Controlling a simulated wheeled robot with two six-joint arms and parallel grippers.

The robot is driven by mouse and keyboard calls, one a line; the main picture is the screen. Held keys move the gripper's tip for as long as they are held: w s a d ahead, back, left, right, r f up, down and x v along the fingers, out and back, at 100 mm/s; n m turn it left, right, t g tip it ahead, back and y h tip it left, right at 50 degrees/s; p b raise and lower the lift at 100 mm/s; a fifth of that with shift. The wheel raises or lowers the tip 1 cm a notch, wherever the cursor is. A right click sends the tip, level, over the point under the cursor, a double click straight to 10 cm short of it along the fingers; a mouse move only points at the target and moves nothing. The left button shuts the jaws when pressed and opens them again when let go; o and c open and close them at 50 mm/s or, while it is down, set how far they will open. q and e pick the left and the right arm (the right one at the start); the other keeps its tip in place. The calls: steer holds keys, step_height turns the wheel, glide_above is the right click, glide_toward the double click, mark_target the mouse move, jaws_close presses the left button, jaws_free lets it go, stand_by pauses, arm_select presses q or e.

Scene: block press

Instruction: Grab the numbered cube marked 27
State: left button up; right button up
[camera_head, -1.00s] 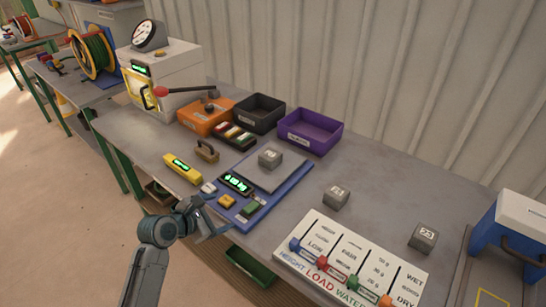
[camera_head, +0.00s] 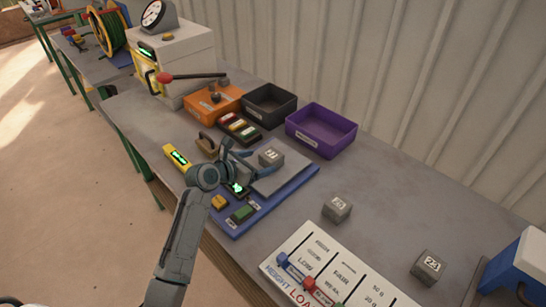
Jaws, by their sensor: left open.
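Three grey cubes with white number labels are on the table. One cube (camera_head: 271,157) sits on the grey plate (camera_head: 288,177) of the blue scale (camera_head: 262,211). A second cube (camera_head: 337,208) lies on the bare table to the right of the scale. A third cube (camera_head: 429,267) lies farther right. The labels are too small to read surely, so I cannot tell which is 27. My left gripper (camera_head: 250,164) is open, just left of the cube on the scale, its fingers pointing toward it. My right gripper is out of view.
Orange (camera_head: 213,102), black (camera_head: 269,105) and purple (camera_head: 321,130) bins stand along the back. A yellow level (camera_head: 178,158) and a brown-handled block (camera_head: 207,143) lie left of the arm. A slider board (camera_head: 330,272) is at the front. The table between the cubes is clear.

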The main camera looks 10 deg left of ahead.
mark_target(265, 158)
arm_select(q)
steer(key=shift+w+d+f, duration=0.15)
steer(key=shift+w+d, duration=0.15)
steer(key=shift+w, duration=0.15)
steer(key=shift+w+d+f, duration=0.15)
steer(key=shift+w, duration=0.05)
steer(key=shift+w+d, duration=0.15)
steer(key=shift+w, duration=0.15)
steer(key=p+x, duration=0.1)
steer(key=x, duration=0.3)
steer(key=shift+w+p, duration=0.15)
steer(key=shift+p, duration=0.2)
steer(key=shift+w+d+f, duration=0.1)
steer(key=shift+w+f, duration=0.05)
steer(key=shift+w, duration=0.05)
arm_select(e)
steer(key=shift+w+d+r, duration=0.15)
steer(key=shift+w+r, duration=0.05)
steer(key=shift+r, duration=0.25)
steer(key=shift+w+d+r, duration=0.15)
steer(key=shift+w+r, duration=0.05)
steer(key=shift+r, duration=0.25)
arm_select(q)
steer(key=shift+c, duration=0.4)
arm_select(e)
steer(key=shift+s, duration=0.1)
